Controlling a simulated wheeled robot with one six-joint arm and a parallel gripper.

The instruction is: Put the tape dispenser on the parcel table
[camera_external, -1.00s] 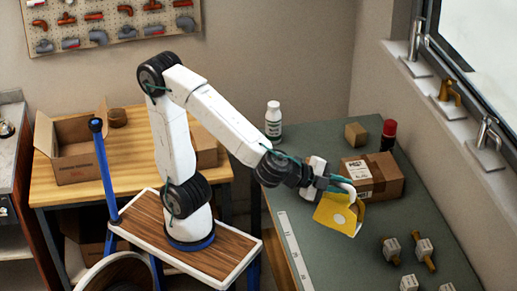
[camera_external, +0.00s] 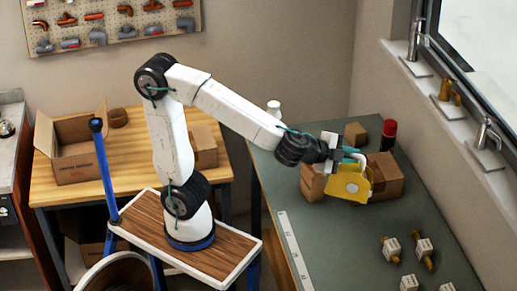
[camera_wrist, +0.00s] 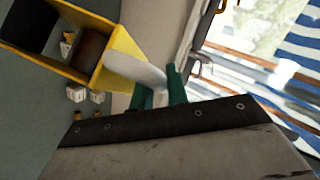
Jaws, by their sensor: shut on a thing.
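The yellow tape dispenser (camera_external: 352,186) hangs from my gripper (camera_external: 352,158), which is shut on its pale upper part. It appears above the green-topped table (camera_external: 345,235), in front of a cardboard parcel; the exact gap cannot be told. In the wrist view the dispenser (camera_wrist: 122,44) shows its yellow frame, with a brown roll inside, beside the teal fingers (camera_wrist: 160,88). A wooden table (camera_external: 125,150) at the left bears an open carton and a closed box. Neither table shows a label naming it the parcel table.
The open carton (camera_external: 78,160) fills the wooden table's left part.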

